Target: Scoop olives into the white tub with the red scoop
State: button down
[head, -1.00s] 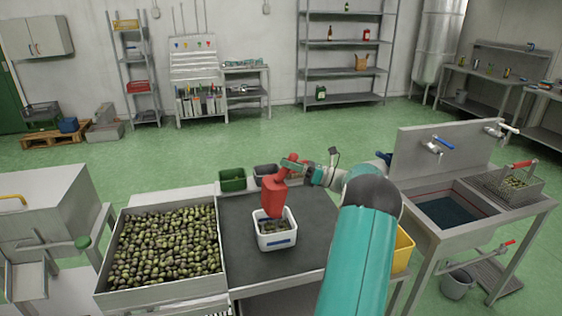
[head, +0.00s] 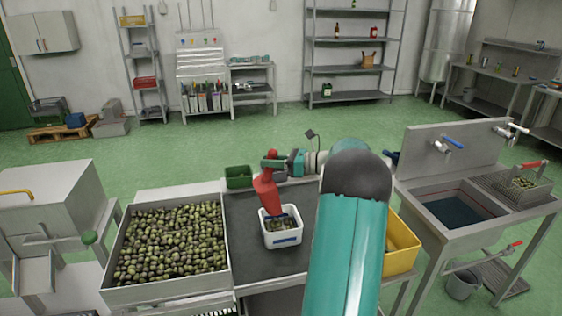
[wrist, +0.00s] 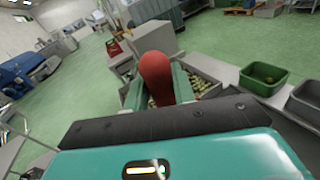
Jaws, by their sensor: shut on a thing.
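My gripper (head: 276,163) is shut on the red scoop (head: 266,194). The scoop is tilted, its lower end at the left rim of the white tub (head: 283,238), partly over the opening. The tub stands on the dark mat and has some olives (head: 281,224) inside. In the wrist view the red scoop handle (wrist: 155,76) sits between the two green fingers. The scoop's bowl is hidden there, so I cannot tell what it holds. A large metal bin (head: 166,292) full of green and dark olives (head: 172,243) stands left of the tub.
A green tub (head: 238,178) stands at the mat's back edge; it also shows in the wrist view (wrist: 263,80). A yellow crate (head: 402,243) is right of my arm. A sink (head: 452,208) stands further right. The mat (head: 243,255) is bare left of the white tub.

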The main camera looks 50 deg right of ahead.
jog(key=shift+w+a+f+n+g+h, duration=1.35)
jog(key=shift+w+a+f+g+h, duration=0.9)
jog(key=shift+a+f, duration=1.3)
jog(key=shift+w+a+f+n+g+h, duration=1.55)
jog(key=shift+a+f+h, duration=1.25)
jog(key=shift+a, duration=1.25)
jog(key=shift+w+r, duration=0.1)
jog(key=shift+r, duration=2.05)
jog(key=shift+a+f+y, duration=0.1)
jog(key=shift+y, duration=0.15)
